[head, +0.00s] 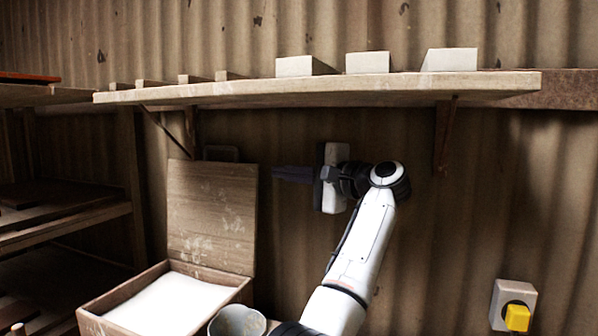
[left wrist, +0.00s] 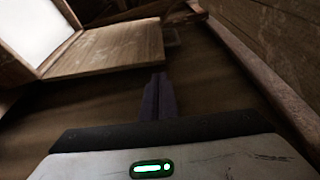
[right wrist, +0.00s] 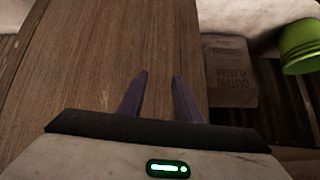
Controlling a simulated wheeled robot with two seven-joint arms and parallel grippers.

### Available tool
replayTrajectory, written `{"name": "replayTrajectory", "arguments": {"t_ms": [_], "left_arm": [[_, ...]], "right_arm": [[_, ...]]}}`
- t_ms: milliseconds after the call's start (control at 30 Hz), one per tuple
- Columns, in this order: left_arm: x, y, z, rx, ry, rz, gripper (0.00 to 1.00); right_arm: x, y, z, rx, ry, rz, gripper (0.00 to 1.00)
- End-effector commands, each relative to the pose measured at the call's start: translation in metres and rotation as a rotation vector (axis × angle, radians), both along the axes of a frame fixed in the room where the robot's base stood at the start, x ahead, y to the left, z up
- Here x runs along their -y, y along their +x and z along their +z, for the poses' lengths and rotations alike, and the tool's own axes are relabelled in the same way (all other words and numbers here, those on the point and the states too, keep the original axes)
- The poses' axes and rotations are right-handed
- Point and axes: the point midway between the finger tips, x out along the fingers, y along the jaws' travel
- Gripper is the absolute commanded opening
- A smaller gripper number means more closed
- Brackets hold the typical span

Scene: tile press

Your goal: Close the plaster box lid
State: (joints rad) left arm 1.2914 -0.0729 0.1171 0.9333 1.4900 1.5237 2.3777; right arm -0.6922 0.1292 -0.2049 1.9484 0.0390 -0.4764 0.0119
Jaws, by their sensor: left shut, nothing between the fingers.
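The plaster box (head: 125,291) is a wooden box holding white plaster (head: 172,303), at the lower left of the head view. Its lid (head: 212,215) stands open and upright at the back, with white smears on its inner face. My left gripper (head: 276,174) is shut and empty, pointing left, to the right of the lid's upper part and apart from it in the picture. In the left wrist view, the shut fingers (left wrist: 158,78) show just below the lid (left wrist: 115,50). My right gripper (right wrist: 158,78) is open and empty over a brown wooden surface (right wrist: 110,50); it is out of the head view.
A wall shelf (head: 330,90) with several pale blocks runs above the left gripper. A grey cup (head: 238,322) stands by the box's front right. The right wrist view shows a plaster bag (right wrist: 230,72) and green bucket (right wrist: 298,48).

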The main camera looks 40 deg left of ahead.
Motion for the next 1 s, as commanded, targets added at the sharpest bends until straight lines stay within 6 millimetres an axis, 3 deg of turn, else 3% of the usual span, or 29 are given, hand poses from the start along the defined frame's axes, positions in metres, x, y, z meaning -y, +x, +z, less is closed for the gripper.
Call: {"name": "replayTrajectory", "arguments": {"t_ms": [100, 300, 767, 1000], "left_arm": [[-0.022, 0.0, 0.0, -0.002, 0.001, 0.002, 0.0], [-0.042, 0.002, -0.002, -0.002, 0.001, 0.0, 0.0], [-0.046, 0.001, -0.003, 0.0, 0.0, -0.001, 0.0], [-0.048, -0.006, -0.005, 0.048, 0.014, 0.008, 0.0]], "right_arm": [[0.0, 0.001, 0.006, 0.004, 0.002, -0.002, 0.31], [0.0, 0.003, 0.01, 0.014, 0.005, -0.005, 0.31], [0.004, 0.007, 0.01, 0.018, 0.0, -0.008, 0.31], [0.003, 0.006, -0.005, 0.011, -0.005, -0.003, 0.31]]}}
